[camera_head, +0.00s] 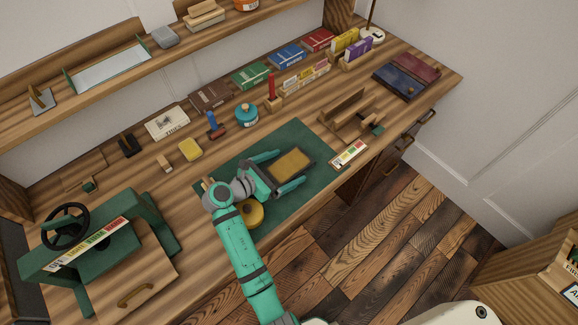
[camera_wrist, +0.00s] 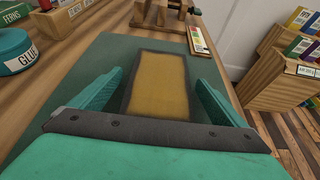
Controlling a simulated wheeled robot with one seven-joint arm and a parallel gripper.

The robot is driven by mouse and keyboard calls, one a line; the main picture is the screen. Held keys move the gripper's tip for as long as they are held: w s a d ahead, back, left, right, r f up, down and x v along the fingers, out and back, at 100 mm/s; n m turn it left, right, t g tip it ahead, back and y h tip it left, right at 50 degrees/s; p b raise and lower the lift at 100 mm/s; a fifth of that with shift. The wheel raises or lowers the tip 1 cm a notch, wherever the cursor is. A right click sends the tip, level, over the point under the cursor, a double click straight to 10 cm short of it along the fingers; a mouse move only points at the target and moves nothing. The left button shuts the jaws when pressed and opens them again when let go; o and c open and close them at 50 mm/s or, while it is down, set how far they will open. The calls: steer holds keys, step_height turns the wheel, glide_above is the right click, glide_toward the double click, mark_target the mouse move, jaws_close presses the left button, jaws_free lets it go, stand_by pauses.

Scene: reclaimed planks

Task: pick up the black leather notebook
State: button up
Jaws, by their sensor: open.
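A flat rectangular slab (camera_head: 291,164) with a tan-yellow top and a dark border lies on the green mat (camera_head: 313,140). It also shows in the wrist view (camera_wrist: 157,85). I cannot tell whether it is the black leather notebook; its top is not black. My gripper (camera_head: 289,168) is open over the mat, with one finger on each side of the slab. In the wrist view my gripper (camera_wrist: 158,77) shows gaps between its fingers and the slab, and nothing is held. The slab's near end is partly hidden by my gripper.
A yellow round thing (camera_head: 250,213) sits beside my arm. A turquoise glue pot (camera_head: 246,114) stands behind the mat. A wooden rack (camera_head: 349,113) and a colour strip (camera_head: 349,154) lie right of it. A green press-like device (camera_head: 152,222) stands at left.

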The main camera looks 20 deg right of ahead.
steer(key=shift+d, duration=0.15)
steer(key=c, duration=1.3)
steer(key=shift+r, duration=0.1)
